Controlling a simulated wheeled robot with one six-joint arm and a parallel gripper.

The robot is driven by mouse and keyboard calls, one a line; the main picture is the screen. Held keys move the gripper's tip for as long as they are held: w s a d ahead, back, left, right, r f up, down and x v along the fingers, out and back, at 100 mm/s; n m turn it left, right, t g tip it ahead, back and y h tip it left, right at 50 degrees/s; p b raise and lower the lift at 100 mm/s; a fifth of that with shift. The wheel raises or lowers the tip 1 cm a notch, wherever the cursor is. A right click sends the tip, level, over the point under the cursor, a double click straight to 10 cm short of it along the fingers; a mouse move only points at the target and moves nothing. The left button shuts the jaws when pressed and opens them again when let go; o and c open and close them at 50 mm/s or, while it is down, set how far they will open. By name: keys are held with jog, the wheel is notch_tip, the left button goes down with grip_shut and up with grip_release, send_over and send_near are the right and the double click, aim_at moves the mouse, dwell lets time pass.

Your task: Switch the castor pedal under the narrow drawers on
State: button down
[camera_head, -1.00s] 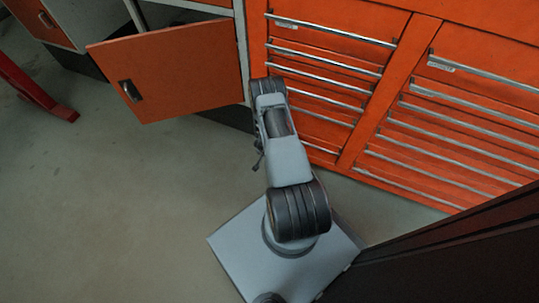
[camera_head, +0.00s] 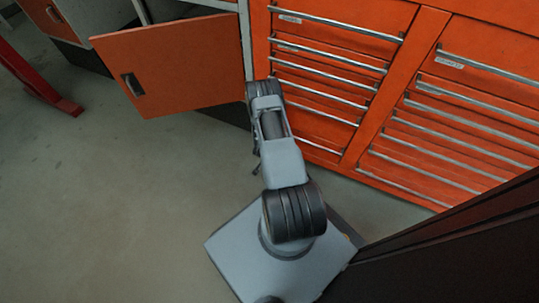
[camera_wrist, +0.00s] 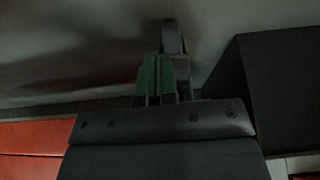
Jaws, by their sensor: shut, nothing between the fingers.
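The narrow drawers (camera_head: 322,75) are the left orange stack with long silver handles in the head view. Their underside is hidden there behind the drawer fronts and my arm. In the wrist view my gripper (camera_wrist: 159,60) is shut and empty, its green fingers together, low near the floor. A grey rounded piece (camera_wrist: 172,38) shows just beyond and beside the fingertips. It may be part of the castor or its pedal; I cannot tell which, nor whether the fingers touch it. The pedal's position is not readable. My gripper is hidden in the head view.
An orange cabinet door (camera_head: 175,65) hangs open left of the drawers. A wider drawer stack (camera_head: 460,115) stands to the right. A dark panel (camera_head: 460,250) is close at the lower right. A dark block (camera_wrist: 275,85) lies right in the wrist view. Floor (camera_head: 110,200) is clear at left.

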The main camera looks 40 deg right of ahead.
jog(key=shift+f+b, duration=0.9)
jog(key=shift+f, duration=0.35)
jog(key=s+a+r+p, duration=0.2)
jog(key=a+r+p, duration=0.4)
jog(key=r, duration=0.1)
jog(key=s+a+r+p, duration=0.3)
jog(key=a+r+p, duration=0.4)
jog(key=shift+s+r, duration=0.15)
jog(key=shift+s, duration=0.2)
